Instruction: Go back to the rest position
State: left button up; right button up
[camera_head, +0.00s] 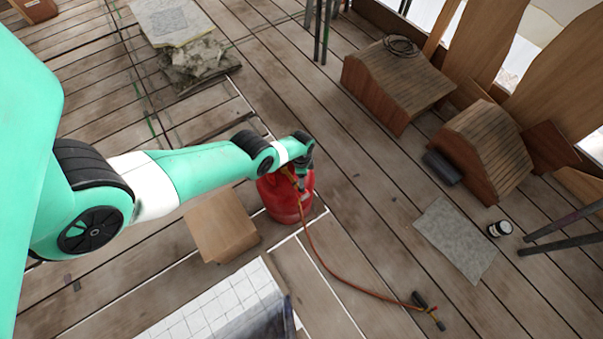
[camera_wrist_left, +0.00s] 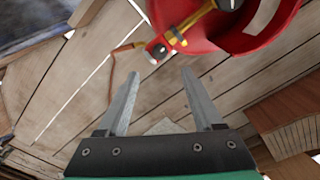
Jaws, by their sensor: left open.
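My left arm comes in from the left of the head view, and its left gripper (camera_head: 302,181) is small there, over the red gas bottle (camera_head: 284,205). In the left wrist view the gripper (camera_wrist_left: 160,75) is open, with two grey fingers apart and nothing between them. The red bottle (camera_wrist_left: 243,35) fills the top right of that view, with its yellow valve (camera_wrist_left: 185,27) just beyond the fingertips. I cannot tell whether gripper and bottle touch. My right gripper does not show.
An orange hose (camera_head: 340,281) runs from the bottle to a torch (camera_head: 428,309) on the plank floor. A cardboard box (camera_head: 220,226) stands left of the bottle. Wooden roof-shaped blocks (camera_head: 398,80), a grey sheet (camera_head: 457,238) and a small jar (camera_head: 500,229) are at right.

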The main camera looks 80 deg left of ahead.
pick_arm(q)
jog(key=shift+r, duration=0.55)
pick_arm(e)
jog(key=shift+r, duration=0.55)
